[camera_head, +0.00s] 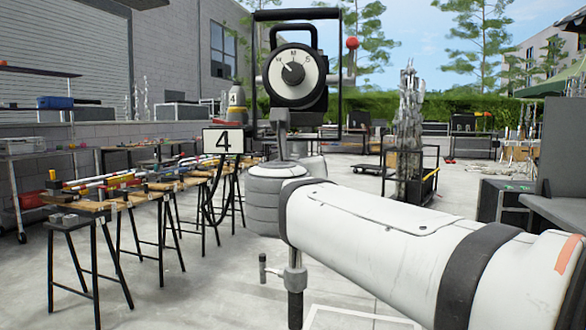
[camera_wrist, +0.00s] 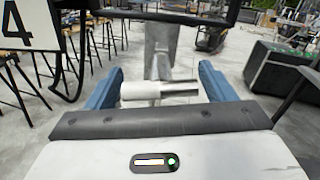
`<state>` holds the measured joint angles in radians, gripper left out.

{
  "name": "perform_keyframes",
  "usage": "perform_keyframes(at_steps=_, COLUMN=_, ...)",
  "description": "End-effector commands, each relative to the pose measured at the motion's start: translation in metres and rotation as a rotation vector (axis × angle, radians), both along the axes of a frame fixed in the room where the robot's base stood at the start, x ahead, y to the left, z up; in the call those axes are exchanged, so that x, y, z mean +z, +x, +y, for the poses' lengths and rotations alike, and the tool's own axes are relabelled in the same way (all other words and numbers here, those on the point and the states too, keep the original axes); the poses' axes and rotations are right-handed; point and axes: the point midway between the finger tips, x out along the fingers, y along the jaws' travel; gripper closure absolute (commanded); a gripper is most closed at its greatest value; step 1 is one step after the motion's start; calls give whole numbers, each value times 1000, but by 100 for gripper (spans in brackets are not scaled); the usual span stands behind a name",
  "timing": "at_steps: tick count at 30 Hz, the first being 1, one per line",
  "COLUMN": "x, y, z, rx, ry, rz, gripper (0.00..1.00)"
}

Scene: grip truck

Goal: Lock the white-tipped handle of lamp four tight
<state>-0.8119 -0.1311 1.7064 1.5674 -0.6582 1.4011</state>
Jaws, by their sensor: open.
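Lamp four shows in the head view as a black frame with a round white-faced dial (camera_head: 293,75) on a grey post (camera_head: 282,135). A white sign (camera_head: 223,141) with a black 4 hangs at its left; part of it shows in the wrist view (camera_wrist: 30,22). My gripper (camera_wrist: 160,72) is open, with one blue finger on each side of a short horizontal bar. The bar has a white part (camera_wrist: 139,91) at left and a metallic part (camera_wrist: 180,88) at right. It seems to be the handle; contact with the fingers cannot be told. My gripper is hidden in the head view.
A workbench (camera_head: 95,205) with tools stands at left. A small side knob (camera_head: 262,268) sticks out from a lower post (camera_head: 295,285) beneath my arm. A dark case (camera_head: 507,200) stands at right. The concrete floor between is mostly clear.

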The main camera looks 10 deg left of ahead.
Motion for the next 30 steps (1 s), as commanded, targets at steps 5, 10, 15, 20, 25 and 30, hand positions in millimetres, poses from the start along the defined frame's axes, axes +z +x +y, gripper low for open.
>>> perform_keyframes(at_steps=5, x=1, y=-2, z=0, rx=0, ry=0, rz=-1, gripper=24)
perform_keyframes(at_steps=10, x=3, y=-21, z=-3, rx=3, ry=1, rz=-1, gripper=24)
perform_keyframes(at_steps=15, x=3, y=-50, z=-7, rx=4, ry=0, rz=-1, gripper=24)
perform_keyframes(at_steps=20, x=2, y=-70, z=-10, rx=2, ry=0, rz=-2, gripper=24)
perform_keyframes(at_steps=25, x=0, y=-76, z=-12, rx=0, ry=0, rz=0, gripper=24)
perform_keyframes(at_steps=30, x=0, y=-76, z=-12, rx=-1, ry=0, rz=0, gripper=24)
